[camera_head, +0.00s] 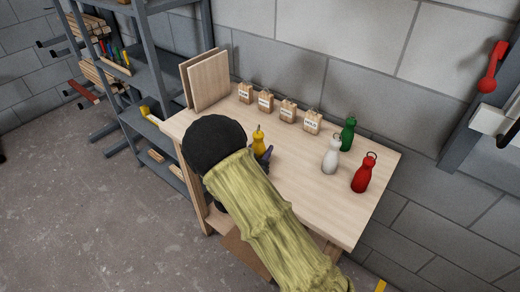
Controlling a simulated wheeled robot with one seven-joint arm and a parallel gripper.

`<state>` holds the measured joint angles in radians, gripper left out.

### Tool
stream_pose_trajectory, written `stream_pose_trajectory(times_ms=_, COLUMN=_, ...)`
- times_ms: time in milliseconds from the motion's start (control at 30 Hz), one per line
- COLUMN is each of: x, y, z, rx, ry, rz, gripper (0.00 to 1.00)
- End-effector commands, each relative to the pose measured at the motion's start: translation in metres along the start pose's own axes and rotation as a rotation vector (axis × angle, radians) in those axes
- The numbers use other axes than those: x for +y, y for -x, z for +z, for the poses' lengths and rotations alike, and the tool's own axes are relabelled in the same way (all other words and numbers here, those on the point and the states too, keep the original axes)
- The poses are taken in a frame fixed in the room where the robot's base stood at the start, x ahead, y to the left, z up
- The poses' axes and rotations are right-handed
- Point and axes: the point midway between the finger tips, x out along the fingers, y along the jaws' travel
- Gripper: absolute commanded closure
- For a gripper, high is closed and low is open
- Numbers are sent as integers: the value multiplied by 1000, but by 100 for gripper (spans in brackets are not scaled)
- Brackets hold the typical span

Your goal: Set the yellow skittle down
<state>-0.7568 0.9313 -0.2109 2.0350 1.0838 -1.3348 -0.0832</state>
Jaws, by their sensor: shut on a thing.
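The yellow skittle (258,139) stands out past my arm, over the left part of the wooden table (320,200). It looks upright, and its lower part is partly hidden. My gripper (264,153), dark and mostly hidden behind my own arm, is shut on it. I cannot tell whether the skittle's base touches the table top.
A white skittle (331,155), a green skittle (347,134) and a red skittle (364,173) stand at the right. Several small labelled wooden blocks (288,111) line the back edge. Boards (208,82) lean at the back left. The table's middle is clear.

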Motion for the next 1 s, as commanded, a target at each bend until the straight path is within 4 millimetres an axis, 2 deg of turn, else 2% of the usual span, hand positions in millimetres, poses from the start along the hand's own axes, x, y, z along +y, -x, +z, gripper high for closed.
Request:
stream_pose_trajectory(times_ms=167, x=0, y=0, z=4, rx=0, ry=0, rz=0, gripper=88)
stream_pose_trajectory(times_ms=200, x=0, y=0, z=3, rx=0, ry=0, rz=0, gripper=54)
stream_pose_trajectory(times_ms=300, x=0, y=0, z=3, rx=0, ry=0, rz=-1, gripper=38)
stream_pose_trajectory(times_ms=700, x=0, y=2, z=-1, rx=-1, ry=0, rz=-1, gripper=38)
stream_pose_trajectory(times_ms=867, x=-1, y=24, z=1, rx=-2, ry=1, rz=-4, gripper=38)
stream_pose_trajectory(times_ms=1000, x=-2, y=51, z=1, rx=-1, ry=1, rz=-6, gripper=38)
